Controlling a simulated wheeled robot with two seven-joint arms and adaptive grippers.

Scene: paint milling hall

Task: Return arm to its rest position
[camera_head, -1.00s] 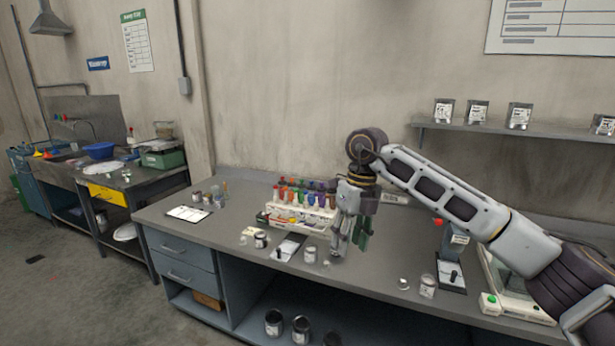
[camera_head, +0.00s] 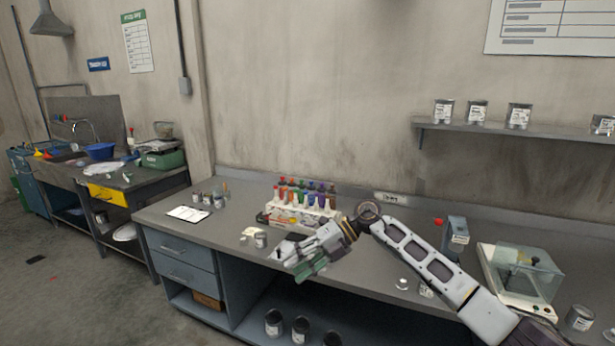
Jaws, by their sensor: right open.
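My right arm comes in from the lower right, low over the front part of the workbench (camera_head: 228,227). My right gripper (camera_head: 292,268) points left, above the bench's front edge. It is open and I see nothing held in it. Just behind it stands a white rack (camera_head: 292,215) with several colour-capped tubes. A small can (camera_head: 261,240) stands just left of the gripper. The gripper and forearm hide part of the bench top. My left gripper does not show.
A balance with a clear draft shield (camera_head: 524,272) and a small grey stand device (camera_head: 455,238) are at the right. A wall shelf (camera_head: 540,132) holds several cans. A white sheet (camera_head: 187,213) lies at the bench's left. Cans stand on the lower shelf (camera_head: 300,329).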

